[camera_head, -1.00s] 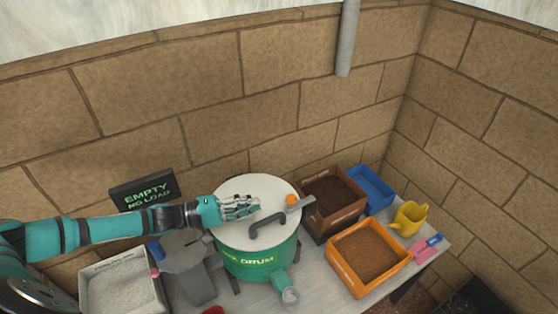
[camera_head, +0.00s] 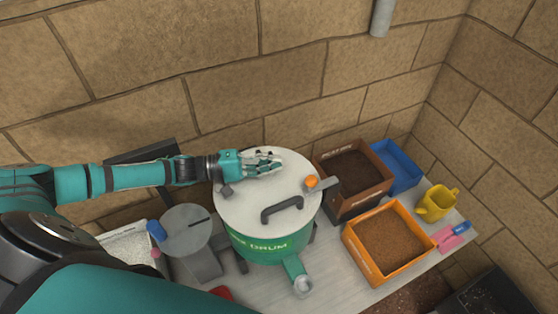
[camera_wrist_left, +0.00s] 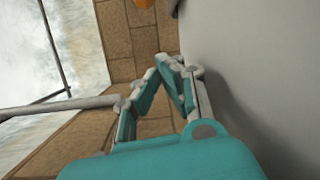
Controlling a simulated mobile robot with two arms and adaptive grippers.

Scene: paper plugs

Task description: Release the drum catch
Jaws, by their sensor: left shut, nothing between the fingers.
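The green drum (camera_head: 258,251) stands on the table with a round pale lid (camera_head: 240,205) on it. A black bent handle (camera_head: 282,208) is on the lid. An orange knob (camera_head: 311,182) with a grey lever (camera_head: 329,186) sits at the lid's right rim, likely the catch. My left gripper (camera_head: 277,162) is shut and empty, over the far part of the lid, left of the orange knob and apart from it. In the left wrist view the gripper's fingers (camera_wrist_left: 173,65) meet beside a pale surface, with an orange piece (camera_wrist_left: 144,3) at the top edge. My right gripper is out of view.
Right of the drum are a brown box (camera_head: 352,178), a blue tray (camera_head: 398,168), an orange tray (camera_head: 388,243) and a yellow can (camera_head: 436,203). A grey device (camera_head: 187,232) stands left. A spout (camera_head: 298,277) juts from the drum's front. A dark sign is partly hidden behind my arm.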

